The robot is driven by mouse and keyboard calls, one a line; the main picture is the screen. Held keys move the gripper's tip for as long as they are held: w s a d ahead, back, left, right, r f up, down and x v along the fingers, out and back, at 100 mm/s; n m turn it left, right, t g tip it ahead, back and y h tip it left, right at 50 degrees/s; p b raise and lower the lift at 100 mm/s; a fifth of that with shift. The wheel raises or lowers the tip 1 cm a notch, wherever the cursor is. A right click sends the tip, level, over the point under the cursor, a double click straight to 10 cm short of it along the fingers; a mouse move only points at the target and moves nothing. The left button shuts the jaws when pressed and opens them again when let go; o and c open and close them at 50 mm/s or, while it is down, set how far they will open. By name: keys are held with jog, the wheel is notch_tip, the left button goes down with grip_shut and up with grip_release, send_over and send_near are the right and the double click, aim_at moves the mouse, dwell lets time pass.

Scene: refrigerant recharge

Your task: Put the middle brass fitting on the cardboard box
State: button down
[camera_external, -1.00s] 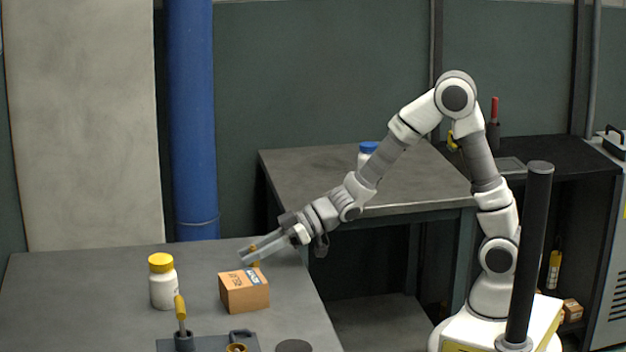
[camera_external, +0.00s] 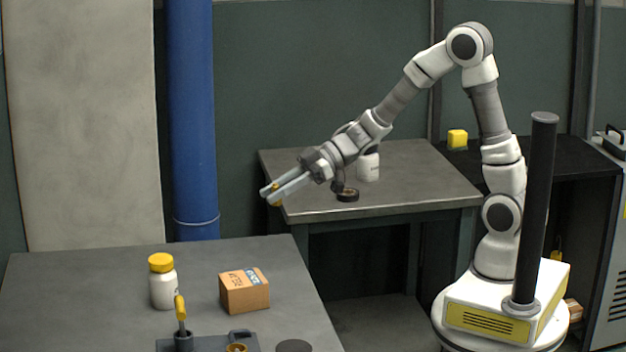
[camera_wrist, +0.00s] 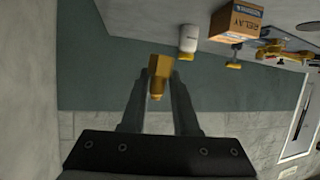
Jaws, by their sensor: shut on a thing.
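My gripper (camera_external: 270,194) is shut on a brass fitting, held in the air above and behind the near table's back right edge. In the wrist view the brass fitting (camera_wrist: 158,75) sits between the two fingers, its narrower end toward the palm. Whether it is the middle one cannot be told. The cardboard box (camera_external: 244,293) stands on the near table, below and in front of my gripper, apart from it. Nothing shows on its top. The box (camera_wrist: 236,20) also appears in the wrist view at the top right.
A white bottle with a yellow cap (camera_external: 162,285) stands left of the box. A grey holder (camera_external: 205,343) with a yellow-handled tool (camera_external: 180,309) and a brass piece (camera_external: 236,348) lies in front. The back table (camera_external: 430,178) bears a white bottle (camera_external: 368,167) and a dark ring (camera_external: 347,195).

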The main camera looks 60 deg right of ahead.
jog(key=s+a+r+n+g+y+p, duration=0.2)
jog(key=s+a+r+n+g+p, duration=0.15)
jog(key=a, duration=0.45)
jog(key=b, duration=0.5)
send_over(244, 279)
jog(key=shift+n+g, duration=0.25)
jog(key=shift+n, duration=0.2)
notch_tip(244, 279, down, 6)
jog(key=shift+w+d+f, duration=0.1)
jog(key=shift+d, duration=0.05)
jog(key=shift+f, duration=0.4)
jog(key=shift+f+b, duration=0.8)
jog(key=shift+f, duration=0.8)
jog(key=shift+h, duration=0.3)
jog(key=shift+f, duration=0.15)
jog(key=c, duration=0.7)
grip_release()
jog(key=shift+o, duration=0.2)
